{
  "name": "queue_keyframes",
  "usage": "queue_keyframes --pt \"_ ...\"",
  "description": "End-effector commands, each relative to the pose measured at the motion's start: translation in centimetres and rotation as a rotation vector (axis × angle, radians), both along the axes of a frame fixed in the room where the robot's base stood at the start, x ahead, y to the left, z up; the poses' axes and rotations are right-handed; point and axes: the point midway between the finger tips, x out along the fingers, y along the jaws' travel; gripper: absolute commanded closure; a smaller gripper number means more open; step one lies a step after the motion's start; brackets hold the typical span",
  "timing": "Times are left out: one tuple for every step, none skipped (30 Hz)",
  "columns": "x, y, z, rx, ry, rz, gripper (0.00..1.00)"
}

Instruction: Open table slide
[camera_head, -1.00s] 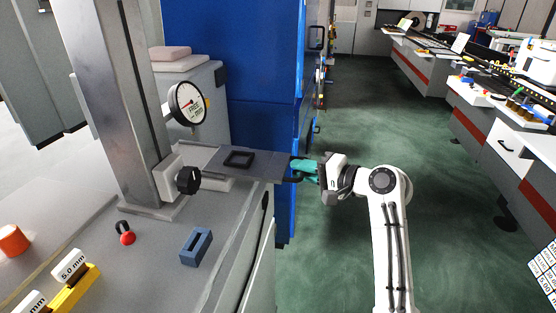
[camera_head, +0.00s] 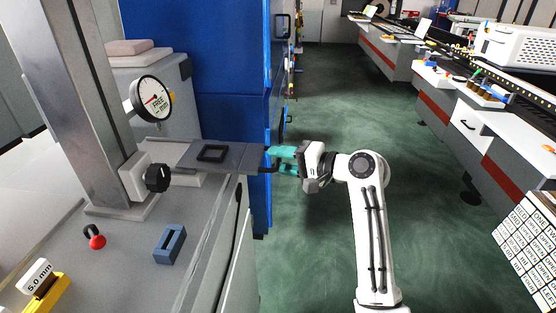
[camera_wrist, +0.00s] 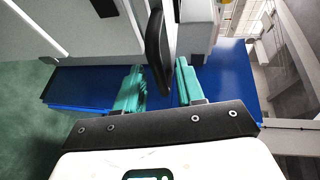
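The table slide is a dark grey plate (camera_head: 228,158) with a raised black square frame (camera_head: 212,153) on it, beside the metal column on the left bench. A dark handle (camera_head: 268,166) is at its right end. In the wrist view, a black curved handle (camera_wrist: 155,45) stands between my teal fingers, with a gap to each finger. My gripper (camera_head: 279,161) is open around the handle, at the bench's right edge. It also shows in the wrist view (camera_wrist: 159,70). Whether a finger touches the handle's far part cannot be told.
A dial gauge (camera_head: 151,99) and a black knob (camera_head: 157,178) are by the column. A blue block (camera_head: 169,243) and a red-tipped piece (camera_head: 95,238) lie on the bench. A blue cabinet (camera_head: 232,110) stands behind. The green floor (camera_head: 350,100) to the right is clear.

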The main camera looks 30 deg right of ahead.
Motion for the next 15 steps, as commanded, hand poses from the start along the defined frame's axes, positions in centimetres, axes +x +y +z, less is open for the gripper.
queue_keyframes --pt "-0.6 -0.5 0.0 -0.001 -0.002 -0.004 0.62" --pt "-1.1 -0.7 0.1 -0.001 -0.002 -0.004 0.62" --pt "-1.7 -1.1 0.2 -0.002 -0.002 -0.003 0.62" --pt "-2.2 -1.4 0.3 -0.001 -0.002 -0.004 0.62" --pt "-2.7 -1.8 0.4 -0.001 -0.002 -0.005 0.62" --pt "-3.4 -2.2 0.5 -0.002 -0.002 -0.004 0.62" --pt "-3.9 -2.4 0.7 -0.002 -0.003 -0.004 0.62" --pt "-4.4 -2.8 0.8 -0.001 -0.002 -0.004 0.62" --pt "-5.0 -3.2 0.9 -0.001 -0.002 -0.005 0.62" --pt "-5.5 -3.4 1.0 -0.001 -0.001 -0.004 0.62" --pt "-5.9 -3.6 1.1 -0.001 -0.001 -0.004 0.62" --pt "-6.4 -3.9 1.2 -0.001 -0.001 -0.003 0.62" --pt "-6.7 -4.1 1.3 -0.001 -0.001 -0.003 0.62" --pt "-7.0 -4.4 1.3 0.0 -0.001 -0.004 0.62" --pt "-7.4 -4.6 1.4 -0.001 -0.001 -0.003 0.62"
